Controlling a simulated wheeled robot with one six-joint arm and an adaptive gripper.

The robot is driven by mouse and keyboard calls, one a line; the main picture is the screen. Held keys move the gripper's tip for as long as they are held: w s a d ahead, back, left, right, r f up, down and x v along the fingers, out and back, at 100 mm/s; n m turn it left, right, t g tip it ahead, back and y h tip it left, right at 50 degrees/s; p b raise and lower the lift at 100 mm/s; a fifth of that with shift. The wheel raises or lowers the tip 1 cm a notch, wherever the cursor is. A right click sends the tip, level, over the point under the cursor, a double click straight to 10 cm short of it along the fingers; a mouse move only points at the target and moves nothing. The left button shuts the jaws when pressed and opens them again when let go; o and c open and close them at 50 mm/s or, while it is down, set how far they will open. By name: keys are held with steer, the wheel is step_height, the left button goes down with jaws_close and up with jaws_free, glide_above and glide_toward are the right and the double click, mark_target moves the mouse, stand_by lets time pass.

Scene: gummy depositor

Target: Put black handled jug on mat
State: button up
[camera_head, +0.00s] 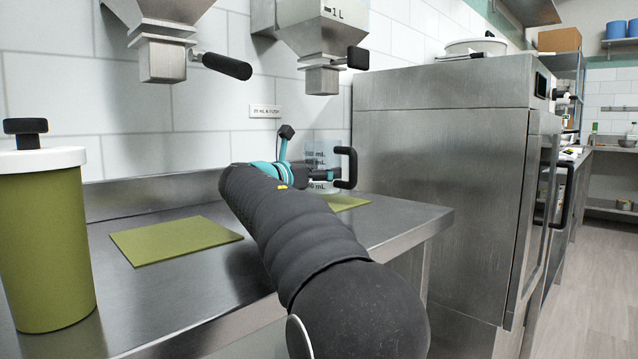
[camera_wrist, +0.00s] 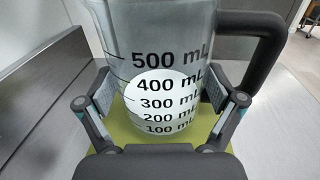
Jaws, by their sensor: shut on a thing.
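The clear jug with measuring marks and a black handle (camera_head: 349,168) is beside the wall at the back right of the counter. In the wrist view the jug (camera_wrist: 150,45) stands upright between the two fingers of my gripper (camera_wrist: 158,92), which is shut on its sides. The handle (camera_wrist: 262,48) points right. A green mat (camera_head: 350,202) shows under the jug, and its green also shows around the base in the wrist view (camera_wrist: 121,141). I cannot tell whether the base touches the mat. My arm hides part of the jug and mat in the head view.
A second green mat (camera_head: 175,240) lies bare on the steel counter (camera_head: 395,226). A green canister with a white lid (camera_head: 45,235) stands at the left. Two steel hoppers (camera_head: 162,50) (camera_head: 318,40) hang above. A tall steel cabinet (camera_head: 440,170) stands close at the right.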

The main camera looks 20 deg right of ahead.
steer(key=shift+f, duration=0.8)
steer(key=shift+f, duration=0.1)
steer(key=shift+f, duration=0.1)
steer(key=o, duration=1.3)
steer(key=shift+o, duration=0.2)
steer(key=shift+s+a, duration=0.1)
steer(key=shift+a, duration=0.15)
steer(key=v, duration=1.1)
steer(key=shift+s+a, duration=0.1)
steer(key=shift+a, duration=0.15)
